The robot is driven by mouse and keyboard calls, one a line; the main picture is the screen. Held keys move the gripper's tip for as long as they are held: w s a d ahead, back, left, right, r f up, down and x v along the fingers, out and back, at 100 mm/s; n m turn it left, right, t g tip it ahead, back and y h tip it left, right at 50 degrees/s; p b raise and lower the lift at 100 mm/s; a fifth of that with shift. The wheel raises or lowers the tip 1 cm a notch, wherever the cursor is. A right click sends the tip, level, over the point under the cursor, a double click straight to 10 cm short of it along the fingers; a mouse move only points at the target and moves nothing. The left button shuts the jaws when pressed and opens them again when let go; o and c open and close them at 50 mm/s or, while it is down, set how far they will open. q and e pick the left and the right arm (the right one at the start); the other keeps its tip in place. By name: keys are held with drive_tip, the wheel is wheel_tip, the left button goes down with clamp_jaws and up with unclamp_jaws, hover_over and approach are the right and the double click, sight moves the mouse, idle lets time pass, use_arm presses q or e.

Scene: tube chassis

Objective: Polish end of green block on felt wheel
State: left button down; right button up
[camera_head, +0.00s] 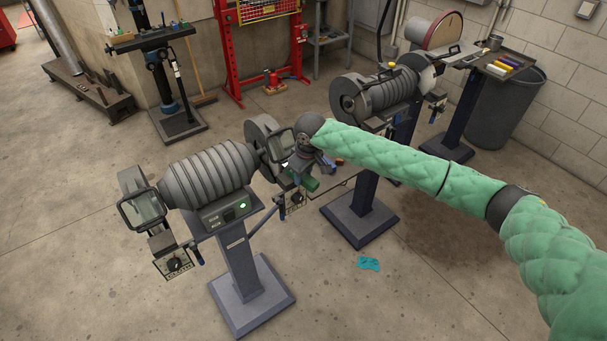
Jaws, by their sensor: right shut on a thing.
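My right arm, in a quilted green sleeve, reaches in from the right. Its dark gripper (302,172) is shut at the right end of the front pedestal grinder (208,172), partly hidden by its own wrist. A small green block (311,184) shows at the fingers, its end toward the grinder's right wheel guard hard to make out. I cannot tell if it touches a wheel. My left gripper is not in view.
The front grinder has clear eye shields and a pedestal base (252,298). A grey bin (505,110) and a tray with coloured bars (505,64) stand at the back right. A blue-green rag (369,263) lies on the floor. The front floor is mostly clear.

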use_arm(q)
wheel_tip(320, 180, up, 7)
drive_tip(key=p, duration=0.7)
idle(7.0)
